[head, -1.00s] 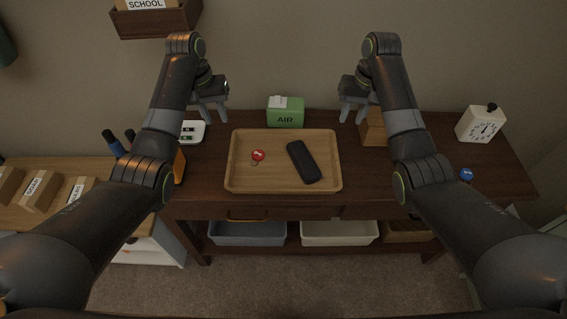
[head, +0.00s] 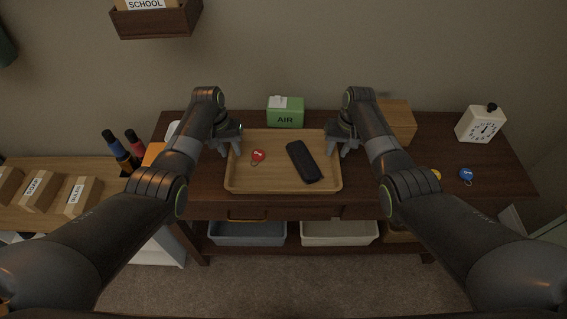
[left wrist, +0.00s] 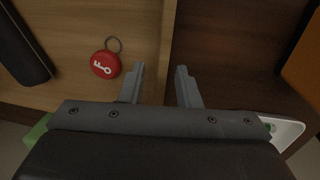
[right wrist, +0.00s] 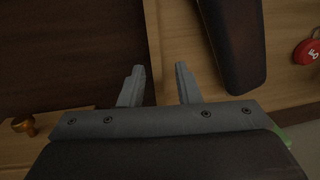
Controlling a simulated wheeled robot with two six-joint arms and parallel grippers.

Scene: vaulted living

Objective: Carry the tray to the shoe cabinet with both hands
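The wooden tray (head: 270,185) lies flat on the dark wooden cabinet top. It holds a red key tag (head: 258,156) and a black oblong case (head: 303,161). My left gripper (head: 231,150) is open over the tray's left rim; in the left wrist view its fingers (left wrist: 160,85) stand either side of the rim (left wrist: 168,40). My right gripper (head: 337,148) is open at the right rim; in the right wrist view its fingers (right wrist: 160,85) straddle the rim (right wrist: 152,30). I cannot tell whether any finger touches the tray. Which furniture is the shoe cabinet is unclear.
A green AIR box (head: 285,113) stands behind the tray. A wooden box (head: 398,120), a white dial timer (head: 480,124) and a blue tag (head: 466,176) are to the right. A lower wooden surface at left holds labelled boxes (head: 40,190) and bottles (head: 117,148).

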